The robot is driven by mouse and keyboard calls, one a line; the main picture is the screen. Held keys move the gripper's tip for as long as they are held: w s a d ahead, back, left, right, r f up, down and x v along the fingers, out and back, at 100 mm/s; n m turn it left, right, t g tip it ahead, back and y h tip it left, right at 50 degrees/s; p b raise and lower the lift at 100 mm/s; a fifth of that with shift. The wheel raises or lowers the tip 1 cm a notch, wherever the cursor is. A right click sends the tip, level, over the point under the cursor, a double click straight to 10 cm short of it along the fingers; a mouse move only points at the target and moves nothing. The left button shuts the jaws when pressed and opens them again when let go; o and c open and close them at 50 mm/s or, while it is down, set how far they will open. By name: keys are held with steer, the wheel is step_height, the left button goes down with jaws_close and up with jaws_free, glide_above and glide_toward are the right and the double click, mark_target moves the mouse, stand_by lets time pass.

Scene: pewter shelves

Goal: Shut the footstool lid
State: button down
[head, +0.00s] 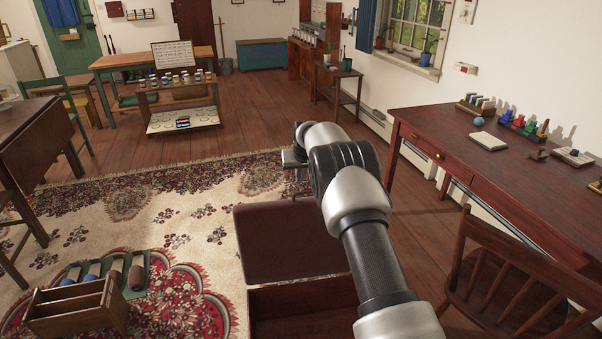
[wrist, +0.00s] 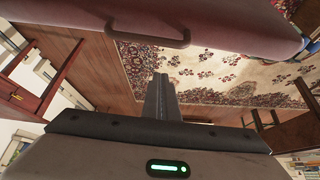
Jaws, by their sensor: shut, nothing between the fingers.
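The footstool has a dark reddish-brown padded lid (head: 285,240) that stands raised and open above its wooden box (head: 300,300). My arm hides part of the lid's right side and of the box. My gripper (head: 293,160) is beyond the lid's upper edge in the head view, and the arm covers part of it. In the wrist view my gripper (wrist: 161,92) is shut and empty, its fingers together. A lid-coloured panel (wrist: 230,22) with a dark bar handle (wrist: 148,36) crosses the top of that view, apart from the fingers.
A long desk (head: 470,150) and a wooden chair (head: 510,270) stand to the right. A wooden caddy (head: 75,308) sits on the patterned rug (head: 170,215) at the front left.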

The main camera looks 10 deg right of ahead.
steer(key=shift+s+d+f+b, duration=0.15)
steer(key=shift+s+f, duration=0.15)
steer(key=shift+s, duration=0.65)
steer(key=shift+s+a+f+b, duration=0.15)
steer(key=shift+s+f, duration=0.1)
steer(key=shift+s, duration=0.7)
steer(key=shift+d, duration=0.1)
